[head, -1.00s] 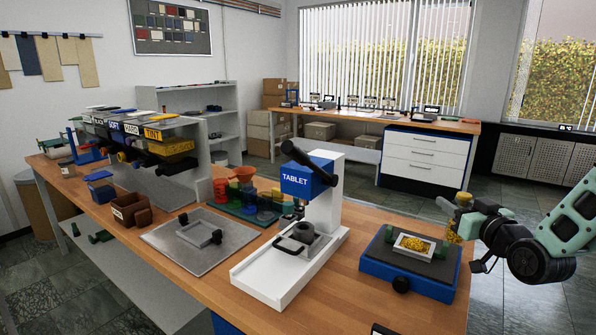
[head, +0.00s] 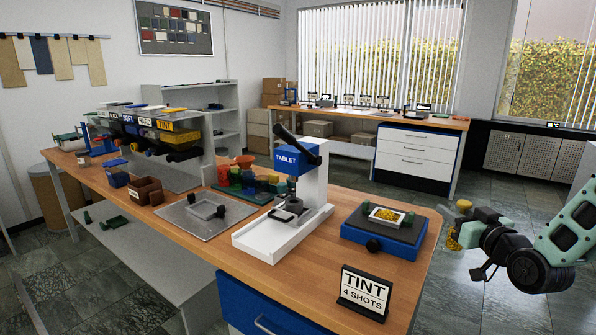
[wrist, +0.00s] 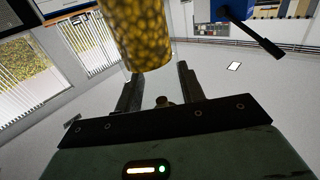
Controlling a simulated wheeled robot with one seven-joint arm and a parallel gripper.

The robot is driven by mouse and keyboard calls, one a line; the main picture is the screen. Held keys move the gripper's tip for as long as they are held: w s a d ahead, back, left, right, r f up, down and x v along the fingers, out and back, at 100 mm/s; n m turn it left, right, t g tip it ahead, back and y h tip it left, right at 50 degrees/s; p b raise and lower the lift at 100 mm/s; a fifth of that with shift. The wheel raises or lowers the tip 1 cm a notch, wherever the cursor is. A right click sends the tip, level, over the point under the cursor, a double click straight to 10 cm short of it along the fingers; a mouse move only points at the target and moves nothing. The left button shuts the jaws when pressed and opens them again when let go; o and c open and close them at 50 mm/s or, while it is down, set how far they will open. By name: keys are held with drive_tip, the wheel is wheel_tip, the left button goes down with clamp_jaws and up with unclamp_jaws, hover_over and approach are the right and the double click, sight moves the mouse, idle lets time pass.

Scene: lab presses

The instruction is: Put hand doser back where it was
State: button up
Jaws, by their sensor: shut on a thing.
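The hand doser (head: 453,237), a clear body filled with yellow granules under a yellow cap, is at the right in the head view. My gripper (head: 466,230) is shut on it and holds it in the air beyond the bench's right end. In the wrist view the doser (wrist: 138,38) fills the top middle, by the two dark fingers of my gripper (wrist: 158,85). Its contact with the fingers is partly hidden. A black sign (head: 365,293) reading "TINT 4 SHOTS" stands at the bench's front edge.
A blue-based device (head: 380,248) at the bench's right end bears a small frame of yellow granules (head: 385,216). The white tablet press (head: 275,240) stands left of it. A metal plate (head: 222,228), a brown box (head: 145,191) and labelled bins (head: 163,138) lie further left.

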drive_tip(key=s+d+f, duration=0.1)
drive_tip(key=s+f, duration=0.2)
drive_tip(key=f, duration=0.5)
drive_tip(key=s+f, duration=0.2)
drive_tip(key=f, duration=0.5)
drive_tip(key=s+a+f+m+h, duration=0.2)
drive_tip(key=s+a+f+h, duration=0.1)
drive_tip(key=s+f, duration=0.7)
drive_tip(key=shift+s+a+f, duration=0.4)
drive_tip(key=shift+a+f, duration=0.2)
drive_tip(key=shift+f, duration=0.2)
